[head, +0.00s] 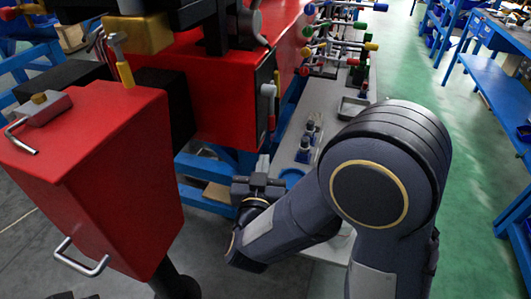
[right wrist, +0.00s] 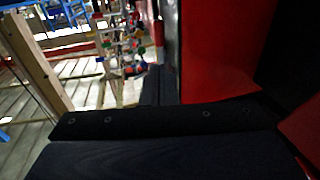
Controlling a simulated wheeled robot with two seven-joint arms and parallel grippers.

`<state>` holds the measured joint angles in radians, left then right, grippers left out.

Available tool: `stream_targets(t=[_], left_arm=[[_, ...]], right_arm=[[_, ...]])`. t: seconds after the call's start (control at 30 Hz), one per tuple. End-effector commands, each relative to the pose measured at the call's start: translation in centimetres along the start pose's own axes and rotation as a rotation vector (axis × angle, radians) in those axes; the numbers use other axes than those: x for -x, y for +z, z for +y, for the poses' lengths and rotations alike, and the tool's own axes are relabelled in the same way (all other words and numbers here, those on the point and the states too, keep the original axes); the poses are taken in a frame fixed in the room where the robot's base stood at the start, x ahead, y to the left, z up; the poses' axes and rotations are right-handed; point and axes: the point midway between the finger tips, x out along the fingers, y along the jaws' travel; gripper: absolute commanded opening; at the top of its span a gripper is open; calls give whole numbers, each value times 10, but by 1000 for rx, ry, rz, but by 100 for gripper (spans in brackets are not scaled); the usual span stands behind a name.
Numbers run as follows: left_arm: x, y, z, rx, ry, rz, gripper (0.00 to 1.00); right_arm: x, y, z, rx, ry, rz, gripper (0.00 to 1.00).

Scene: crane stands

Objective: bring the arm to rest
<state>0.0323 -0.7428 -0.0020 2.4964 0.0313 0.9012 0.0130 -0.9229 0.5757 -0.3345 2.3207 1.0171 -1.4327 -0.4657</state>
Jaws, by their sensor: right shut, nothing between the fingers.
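My right arm (head: 385,190) comes in from the lower right of the head view, bent, with the forearm reaching left. My right gripper (head: 260,178) is near the middle of the view, beside the blue frame under the red machine. It is shut and holds nothing. In the right wrist view a dark bar of the gripper (right wrist: 150,120) crosses the lower part.
A red box (head: 110,170) with metal handles stands at the left. The red machine (head: 225,100) is behind the gripper. A grey table (head: 325,100) holds small bottles (head: 305,150) and a tray (head: 352,108). Blue benches (head: 490,75) stand right; green floor (head: 455,160) between is clear.

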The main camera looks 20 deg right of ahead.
Motion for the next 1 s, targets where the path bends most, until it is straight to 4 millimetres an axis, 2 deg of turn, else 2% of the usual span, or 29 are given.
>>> stream_targets(t=[0.17,0.33,0.5,0.63,0.77,0.83,1.0], left_arm=[[0,0,0,0,0,0,0],[2,-1,1,0,0,0,0],[14,-7,6,0,0,0,0],[25,-12,11,0,0,0,0],[35,-18,16,0,0,0,0],[40,-20,18,0,0,0,0],[53,-27,24,0,0,0,0]], right_arm=[[11,0,0,1,0,0,0],[7,-1,1,-34,-20,-40,0],[-7,-6,2,-223,-162,-254,0],[-1,-23,5,-381,-343,-449,0],[25,-46,19,-452,-510,-612,0],[44,-56,33,-450,-579,-692,0],[104,-63,82,-354,-643,-894,0]])
